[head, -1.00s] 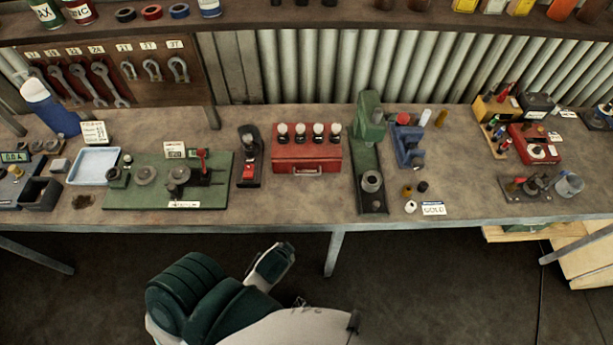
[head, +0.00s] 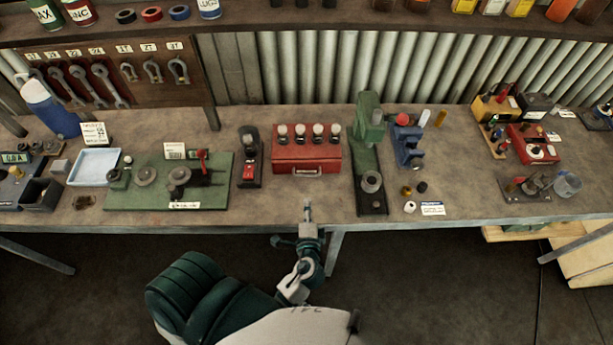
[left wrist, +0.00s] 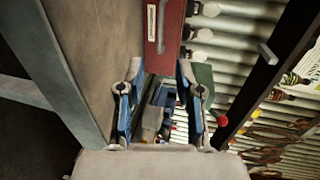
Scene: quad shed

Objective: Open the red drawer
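In the left wrist view the red front (left wrist: 173,30) is at the top, with the handle (left wrist: 160,28) and a white label. My left gripper (head: 308,206) is at the bench's front edge, below the handle in the picture, and not touching it. The left wrist view shows its two fingers (left wrist: 160,72) spread apart with nothing held between them. My right gripper is not in view.
A green press-like tool (head: 367,150) stands close right of the drawer unit. A black and red plane-like tool (head: 249,160) stands close left. A green plate (head: 130,197) with parts lies further left. The bench surface (head: 285,203) before the drawer is clear.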

